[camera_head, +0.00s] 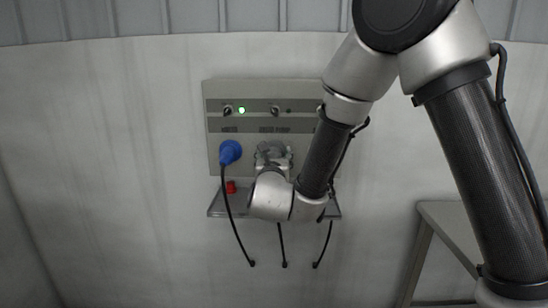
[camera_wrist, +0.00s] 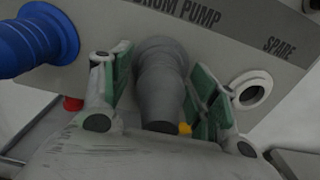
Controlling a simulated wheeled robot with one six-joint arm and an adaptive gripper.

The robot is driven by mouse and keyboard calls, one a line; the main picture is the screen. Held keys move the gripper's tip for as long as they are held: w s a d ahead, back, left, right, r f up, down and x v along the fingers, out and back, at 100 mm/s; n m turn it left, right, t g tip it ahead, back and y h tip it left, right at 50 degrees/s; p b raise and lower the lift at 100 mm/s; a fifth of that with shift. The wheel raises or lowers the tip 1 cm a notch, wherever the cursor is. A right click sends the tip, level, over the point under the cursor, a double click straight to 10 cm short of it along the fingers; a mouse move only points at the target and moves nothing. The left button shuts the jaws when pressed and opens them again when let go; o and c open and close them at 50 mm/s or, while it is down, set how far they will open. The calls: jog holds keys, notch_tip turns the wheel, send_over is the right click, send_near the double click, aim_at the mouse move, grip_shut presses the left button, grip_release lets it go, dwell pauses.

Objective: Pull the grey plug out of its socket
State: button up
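The grey plug (camera_wrist: 160,85) sits in its socket on the panel, under the "PUMP" lettering in the wrist view. My gripper (camera_wrist: 158,95) is around it, with one green-padded finger on each side. A gap shows between the plug and the left finger; the right finger is close to the plug, and I cannot tell whether it touches. The fingers look open. In the head view my gripper (camera_head: 273,155) is in front of the panel's middle and hides the grey plug.
A blue plug (camera_wrist: 35,42) is close by on the left; it also shows in the head view (camera_head: 230,152). The "SPARE" socket (camera_wrist: 252,91) on the right is empty. A shelf (camera_head: 216,209) with a red item (camera_head: 231,187) lies below the panel (camera_head: 214,95).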

grip_shut()
jog(key=shift+s+a, duration=0.1)
jog(key=shift+s, duration=2.85)
